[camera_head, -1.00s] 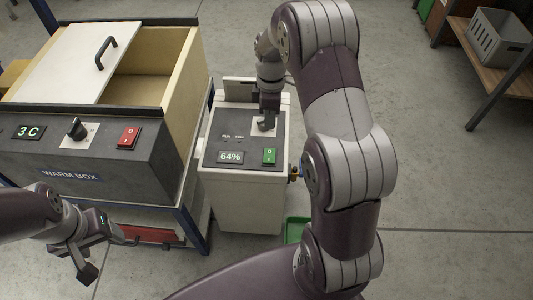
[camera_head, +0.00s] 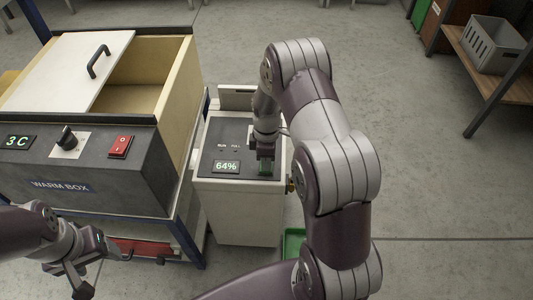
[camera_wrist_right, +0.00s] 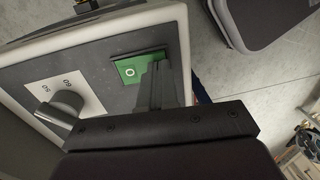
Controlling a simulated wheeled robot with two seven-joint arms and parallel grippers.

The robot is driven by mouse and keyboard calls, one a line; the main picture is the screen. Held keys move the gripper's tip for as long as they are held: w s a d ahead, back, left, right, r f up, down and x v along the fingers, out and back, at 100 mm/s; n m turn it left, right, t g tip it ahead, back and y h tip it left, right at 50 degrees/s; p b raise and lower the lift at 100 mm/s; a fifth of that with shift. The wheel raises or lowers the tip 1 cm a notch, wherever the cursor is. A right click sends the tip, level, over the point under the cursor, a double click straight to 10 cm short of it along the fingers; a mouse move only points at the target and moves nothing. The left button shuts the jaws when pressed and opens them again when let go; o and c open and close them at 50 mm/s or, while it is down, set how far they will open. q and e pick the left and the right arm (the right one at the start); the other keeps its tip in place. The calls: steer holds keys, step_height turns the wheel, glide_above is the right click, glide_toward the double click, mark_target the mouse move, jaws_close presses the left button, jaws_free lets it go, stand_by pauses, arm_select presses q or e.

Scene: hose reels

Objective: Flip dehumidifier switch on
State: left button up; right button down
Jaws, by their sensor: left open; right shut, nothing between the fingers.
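The dehumidifier (camera_head: 238,208) is a pale box with a dark top panel, standing right of the warm box. Its display (camera_head: 226,167) reads 64%. Its green rocker switch (camera_wrist_right: 138,68) shows a circle mark in the right wrist view; in the head view my right gripper mostly covers it. My right gripper (camera_head: 265,168) is shut and empty, its fingertips over the switch. In the right wrist view the fingers (camera_wrist_right: 158,75) overlap the switch's lower right part; I cannot tell whether they touch it. My left gripper (camera_head: 98,272) is open and empty at lower left, away from the dehumidifier.
A grey dial (camera_wrist_right: 63,106) sits beside the switch on the panel. The warm box (camera_head: 80,165) has a red switch (camera_head: 120,146) and a dial (camera_head: 67,138). A green tray (camera_head: 293,243) lies on the floor. A grey crate (camera_head: 492,45) rests on a shelf at right.

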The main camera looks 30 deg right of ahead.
steer(key=shift+f, duration=0.15)
steer(key=shift+s+f, duration=0.1)
steer(key=shift+f, duration=0.05)
stand_by(0.4)
steer(key=shift+w+d+r+p, duration=0.3)
steer(key=shift+w+p, duration=0.1)
steer(key=shift+w, duration=0.25)
steer(key=shift+r, duration=0.1)
